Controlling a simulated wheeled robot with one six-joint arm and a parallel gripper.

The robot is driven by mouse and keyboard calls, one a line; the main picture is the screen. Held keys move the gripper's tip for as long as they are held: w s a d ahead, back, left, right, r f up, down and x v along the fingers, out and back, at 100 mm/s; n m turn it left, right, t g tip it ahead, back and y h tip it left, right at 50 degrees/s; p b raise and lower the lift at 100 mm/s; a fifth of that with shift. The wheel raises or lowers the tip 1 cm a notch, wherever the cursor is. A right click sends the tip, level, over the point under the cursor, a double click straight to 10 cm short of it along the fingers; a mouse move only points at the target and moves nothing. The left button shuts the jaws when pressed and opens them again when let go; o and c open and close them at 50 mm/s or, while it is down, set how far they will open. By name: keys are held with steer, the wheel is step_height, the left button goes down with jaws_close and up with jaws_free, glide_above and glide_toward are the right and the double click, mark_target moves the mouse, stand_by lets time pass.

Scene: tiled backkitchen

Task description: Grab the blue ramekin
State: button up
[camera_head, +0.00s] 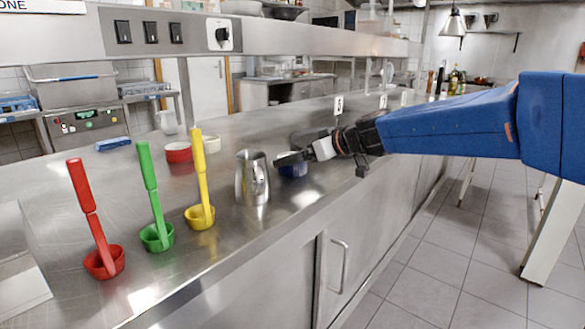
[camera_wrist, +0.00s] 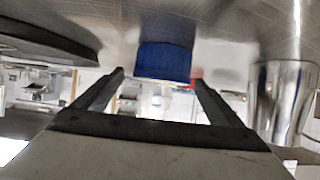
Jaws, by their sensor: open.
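The blue ramekin (camera_head: 293,169) stands on the steel counter just right of a metal pitcher. My gripper (camera_head: 283,159) reaches in from the right and partly covers it in the head view. In the wrist view the picture is upside down, and the blue ramekin (camera_wrist: 163,60) shows at the top middle, ahead of and between the fingers. My gripper (camera_wrist: 158,80) is open there, with its two dark fingers apart and nothing clearly held between them. I cannot tell whether a finger touches the ramekin.
The metal pitcher (camera_head: 252,178) stands close left of the ramekin. A dark round thing (camera_head: 308,137) lies behind my gripper. A red ramekin (camera_head: 178,152) is farther back.

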steer(key=shift+x, duration=3)
steer(key=c, duration=1.2)
